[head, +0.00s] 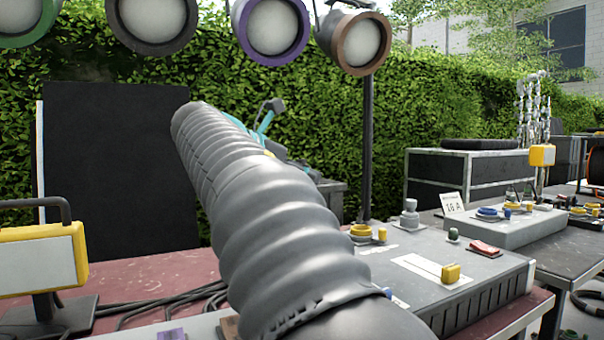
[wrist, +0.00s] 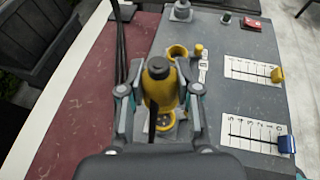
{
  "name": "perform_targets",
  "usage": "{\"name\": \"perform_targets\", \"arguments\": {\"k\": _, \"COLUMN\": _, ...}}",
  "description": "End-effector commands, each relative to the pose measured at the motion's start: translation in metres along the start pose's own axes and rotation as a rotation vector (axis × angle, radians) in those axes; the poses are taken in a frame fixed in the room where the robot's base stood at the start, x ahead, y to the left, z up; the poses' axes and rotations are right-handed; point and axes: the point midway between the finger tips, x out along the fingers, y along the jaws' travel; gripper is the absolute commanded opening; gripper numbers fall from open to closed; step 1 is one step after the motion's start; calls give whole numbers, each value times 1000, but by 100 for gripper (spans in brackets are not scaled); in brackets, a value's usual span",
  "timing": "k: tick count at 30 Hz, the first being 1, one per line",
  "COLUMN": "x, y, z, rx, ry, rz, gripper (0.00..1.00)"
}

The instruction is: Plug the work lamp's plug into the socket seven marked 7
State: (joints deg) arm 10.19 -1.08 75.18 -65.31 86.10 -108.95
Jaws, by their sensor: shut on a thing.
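My gripper (wrist: 158,92) is shut on a yellow plug (wrist: 159,84) with a black top, seen in the wrist view. The plug is held over a yellow ring-shaped socket (wrist: 167,120) on the grey box; I cannot tell whether it is seated in it. A second yellow socket (wrist: 177,51) is open just beyond the plug. One yellow socket also shows in the head view (head: 361,232). No 7 is legible. The yellow work lamp (head: 42,258) stands at left in the head view. My arm hides the gripper and plug there.
The grey box (head: 505,268) carries a yellow slider knob (head: 450,273), a red switch (head: 484,249) and a grey post (head: 409,212). A blue slider knob (wrist: 287,145) shows in the wrist view. Black cables (head: 165,303) lie on the red table (head: 130,275). Stage lights (head: 270,25) hang overhead.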

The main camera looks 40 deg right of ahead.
Motion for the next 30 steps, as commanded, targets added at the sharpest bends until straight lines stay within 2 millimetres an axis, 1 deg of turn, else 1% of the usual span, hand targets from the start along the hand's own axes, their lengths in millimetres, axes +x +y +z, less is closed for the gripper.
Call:
{"name": "perform_targets", "arguments": {"k": 1, "x": 2, "y": 1, "z": -6, "rx": 0, "ry": 0, "rz": 2, "gripper": 0}}
{"name": "perform_targets", "arguments": {"k": 15, "x": 16, "y": 0, "z": -35, "rx": 0, "ry": 0, "rz": -1, "gripper": 0}}
{"name": "perform_targets", "arguments": {"k": 20, "x": 17, "y": -1, "z": -39, "rx": 0, "ry": 0, "rz": -3, "gripper": 0}}
{"name": "perform_targets", "arguments": {"k": 30, "x": 17, "y": -1, "z": -38, "rx": 1, "ry": 0, "rz": -2, "gripper": 0}}
